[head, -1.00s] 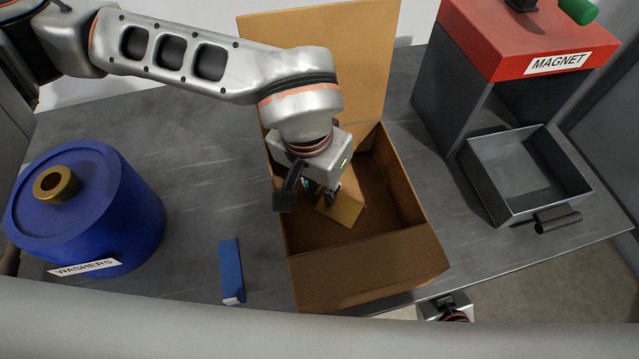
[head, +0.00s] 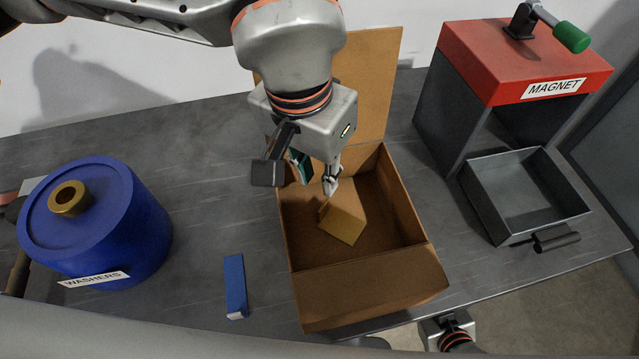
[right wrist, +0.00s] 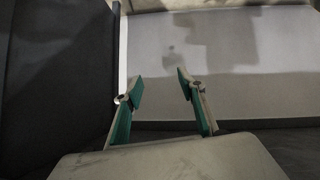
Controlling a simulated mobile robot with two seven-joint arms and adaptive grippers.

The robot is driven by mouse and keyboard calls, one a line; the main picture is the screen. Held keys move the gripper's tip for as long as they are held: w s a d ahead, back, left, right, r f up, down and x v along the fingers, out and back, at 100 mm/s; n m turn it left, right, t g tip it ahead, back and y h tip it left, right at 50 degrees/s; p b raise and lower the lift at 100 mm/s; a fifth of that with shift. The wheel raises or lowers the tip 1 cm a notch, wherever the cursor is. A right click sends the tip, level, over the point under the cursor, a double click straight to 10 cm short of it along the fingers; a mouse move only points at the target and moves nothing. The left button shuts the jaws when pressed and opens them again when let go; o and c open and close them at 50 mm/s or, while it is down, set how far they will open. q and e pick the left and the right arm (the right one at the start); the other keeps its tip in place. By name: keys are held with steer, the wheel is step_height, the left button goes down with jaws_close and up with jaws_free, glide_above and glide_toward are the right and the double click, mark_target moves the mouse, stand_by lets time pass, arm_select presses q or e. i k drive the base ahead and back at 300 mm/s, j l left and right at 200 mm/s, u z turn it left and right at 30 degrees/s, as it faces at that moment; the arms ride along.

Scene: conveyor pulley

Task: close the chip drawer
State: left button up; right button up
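The chip drawer (head: 482,213) is a grey open-topped metal tray with a dark cylindrical handle (head: 556,240) on its front. It stands pulled out from under the red-topped magnet unit (head: 525,62) at the right, and its inside looks empty. My left gripper (head: 300,180) hangs over the open cardboard box (head: 370,285), left of the drawer, with its fingers apart and nothing seen between them. My right gripper shows in the right wrist view (right wrist: 158,92) with its green-padded fingers apart and empty. In the head view only part of the right arm shows, below the table's front edge.
A yellow-brown flat piece (head: 343,225) lies in the box. A blue washers drum (head: 95,225) and a blue block (head: 235,285) stand to the left. A crank with a green grip (head: 571,37) tops the magnet unit. The table (head: 455,270) is bare in front of the drawer.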

mark_target(521, 194)
steer(key=k, duration=1.5)
